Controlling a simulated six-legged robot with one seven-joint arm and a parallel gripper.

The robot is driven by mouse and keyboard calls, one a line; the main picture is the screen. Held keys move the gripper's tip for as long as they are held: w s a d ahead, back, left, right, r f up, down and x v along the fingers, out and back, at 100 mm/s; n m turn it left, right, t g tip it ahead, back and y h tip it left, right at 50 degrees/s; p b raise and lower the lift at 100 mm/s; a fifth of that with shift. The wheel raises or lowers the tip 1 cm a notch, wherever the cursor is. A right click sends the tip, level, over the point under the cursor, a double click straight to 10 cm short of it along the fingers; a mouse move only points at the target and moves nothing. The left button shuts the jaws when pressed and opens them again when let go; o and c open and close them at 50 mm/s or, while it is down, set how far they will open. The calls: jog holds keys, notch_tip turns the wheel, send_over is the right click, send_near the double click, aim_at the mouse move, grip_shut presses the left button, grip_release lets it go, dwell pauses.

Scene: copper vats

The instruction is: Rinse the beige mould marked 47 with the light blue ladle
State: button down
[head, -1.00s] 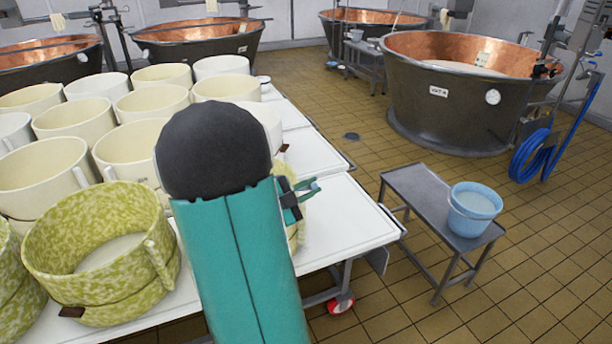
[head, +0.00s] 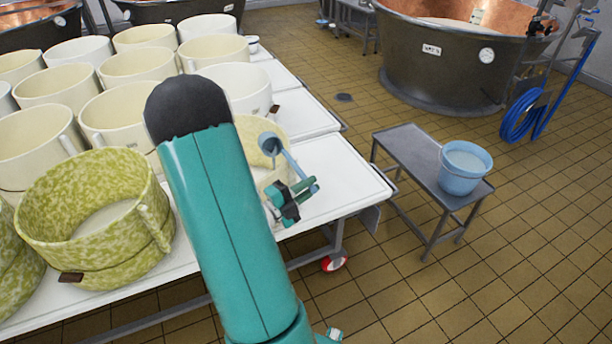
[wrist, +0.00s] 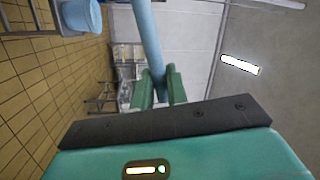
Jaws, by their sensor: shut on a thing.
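My gripper (head: 290,199) is shut on the handle of the light blue ladle (head: 289,164). The handle also shows between my fingers in the wrist view (wrist: 147,38). In the head view the ladle's bowl lies up and left of my gripper, over or inside a beige mould (head: 246,128) near the right end of the white table; I cannot tell which. My arm hides much of this mould, and no number on it can be read. Whether the ladle holds liquid cannot be seen.
Several cream moulds (head: 128,113) and yellow-green mottled moulds (head: 92,215) crowd the white table (head: 345,178) to the left. A blue bucket (head: 464,168) stands on a grey bench (head: 408,150) at right. A copper vat (head: 440,65) stands behind. Tiled floor lies between.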

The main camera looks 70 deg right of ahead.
notch_tip(320, 180, down, 9)
jog(key=a+m+g, duration=0.1)
jog(key=m, duration=0.4)
jog(key=shift+s+g, duration=0.4)
jog(key=shift+s, duration=0.05)
jog(key=shift+d+f, duration=0.15)
jog(key=shift+f, duration=0.05)
dwell(0.4)
